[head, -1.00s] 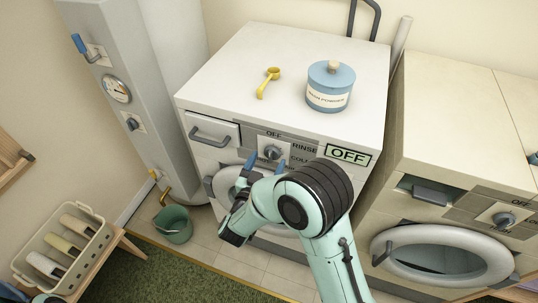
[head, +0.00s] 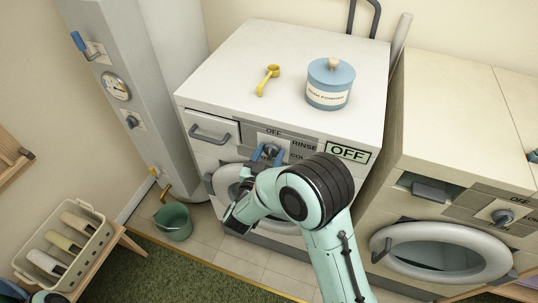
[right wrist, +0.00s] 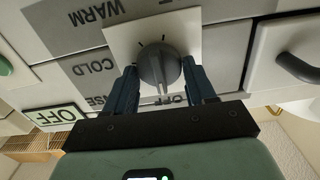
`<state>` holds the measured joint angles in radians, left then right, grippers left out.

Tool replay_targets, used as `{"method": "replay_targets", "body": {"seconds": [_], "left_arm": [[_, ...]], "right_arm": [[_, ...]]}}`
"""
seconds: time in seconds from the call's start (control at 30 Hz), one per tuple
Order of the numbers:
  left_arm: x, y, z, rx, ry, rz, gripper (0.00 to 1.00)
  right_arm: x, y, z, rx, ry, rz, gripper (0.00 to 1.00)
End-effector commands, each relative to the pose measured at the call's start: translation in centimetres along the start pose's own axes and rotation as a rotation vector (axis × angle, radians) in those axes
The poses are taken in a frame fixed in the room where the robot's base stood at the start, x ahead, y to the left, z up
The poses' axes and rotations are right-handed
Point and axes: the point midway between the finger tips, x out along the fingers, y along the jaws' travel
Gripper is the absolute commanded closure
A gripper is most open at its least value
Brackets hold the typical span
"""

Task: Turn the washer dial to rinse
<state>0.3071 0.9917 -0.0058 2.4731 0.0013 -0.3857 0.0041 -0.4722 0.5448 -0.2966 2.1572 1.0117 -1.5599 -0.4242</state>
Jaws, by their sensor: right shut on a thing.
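The washer dial (right wrist: 159,64) is a grey knob on a white square plate on the front panel of the white washer (head: 235,75). My right gripper (head: 267,155) has reached it from the front. In the right wrist view my right gripper (right wrist: 160,92) has its two blue fingers shut on the dial, one on each side. Labels OFF, RINSE, COLD and WARM surround the dial, partly cut or covered. The dial's mark appears to point toward OFF. The green display (head: 348,153) reads OFF.
A blue washing powder jar (head: 330,88) and a yellow scoop (head: 267,80) stand on the washer top. A drawer handle (head: 210,134) is left of the dial. A second washer (head: 450,120) is at right, and a green bucket (head: 173,222) is on the floor at left.

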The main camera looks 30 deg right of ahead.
Motion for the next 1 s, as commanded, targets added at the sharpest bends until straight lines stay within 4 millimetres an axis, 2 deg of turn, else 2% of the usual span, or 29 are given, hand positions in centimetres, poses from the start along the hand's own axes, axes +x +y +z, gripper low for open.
{"method": "replay_targets", "body": {"seconds": [0.27, 0.63, 1.0], "left_arm": [[2.8, -1.3, 0.8, -0.005, -0.014, -0.005, 1.00], [7.8, -3.2, 1.3, -0.012, -0.032, -0.011, 1.00], [10.2, -3.6, -0.4, -0.007, 0.020, -0.001, 1.00]], "right_arm": [[-0.1, 0.1, 0.4, 0.139, 0.001, 0.000, 0.75], [0.0, 0.2, 0.5, 0.461, 0.001, -0.001, 0.75], [0.0, 0.4, 0.4, 0.731, 0.000, 0.000, 0.75]]}}
